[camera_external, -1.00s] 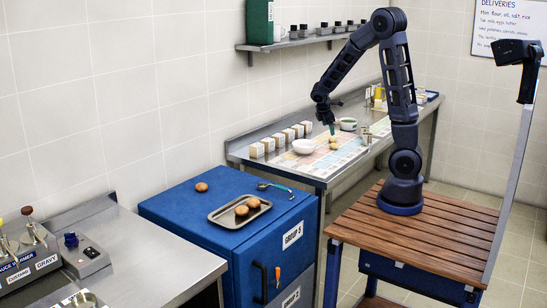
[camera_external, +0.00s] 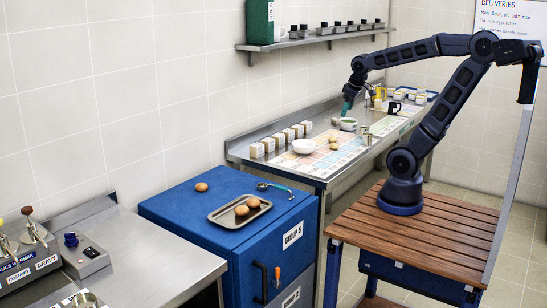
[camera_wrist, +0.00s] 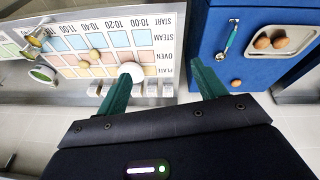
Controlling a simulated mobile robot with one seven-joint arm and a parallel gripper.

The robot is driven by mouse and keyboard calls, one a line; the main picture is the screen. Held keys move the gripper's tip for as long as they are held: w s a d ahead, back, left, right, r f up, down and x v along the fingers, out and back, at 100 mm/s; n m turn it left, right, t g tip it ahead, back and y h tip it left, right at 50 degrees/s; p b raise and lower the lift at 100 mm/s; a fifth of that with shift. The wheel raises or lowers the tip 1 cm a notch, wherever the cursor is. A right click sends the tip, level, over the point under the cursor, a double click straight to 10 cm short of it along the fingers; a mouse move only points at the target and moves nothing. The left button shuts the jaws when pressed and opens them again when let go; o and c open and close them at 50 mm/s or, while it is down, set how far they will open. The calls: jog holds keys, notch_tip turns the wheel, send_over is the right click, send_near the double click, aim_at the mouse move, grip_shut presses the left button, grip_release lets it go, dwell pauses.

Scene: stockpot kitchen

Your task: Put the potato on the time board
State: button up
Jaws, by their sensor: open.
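The time board (camera_external: 322,158) is a pastel grid with time labels, lying on the steel counter; it also shows in the wrist view (camera_wrist: 122,39). Two yellowish round items (camera_external: 334,140) lie on it, also in the wrist view (camera_wrist: 91,55). A brown round item (camera_external: 201,187), potato-like, sits alone on the blue cabinet (camera_external: 165,210); two similar ones (camera_external: 248,205) lie in a metal tray (camera_external: 225,220). I cannot tell for certain which is the potato. My gripper (camera_external: 347,106) is open and empty above the counter, apart from these items. Its green fingers spread in the wrist view (camera_wrist: 161,72).
A white bowl (camera_external: 303,146) and a row of white boxes (camera_external: 257,150) stand along the counter. Another bowl (camera_external: 348,124) stands farther along, near a yellow item (camera_external: 378,98). A green-handled spoon (camera_external: 275,187) lies beside the tray. A shelf (camera_external: 310,39) juts from the wall above.

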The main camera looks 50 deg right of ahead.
jog(key=s+a+r+m+t, duration=0.1)
jog(key=s+a+r+m, duration=0.1)
jog(key=s+a, duration=0.2)
jog(key=shift+s+y, duration=0.3)
jog(key=shift+s, duration=0.5)
dwell(0.6)
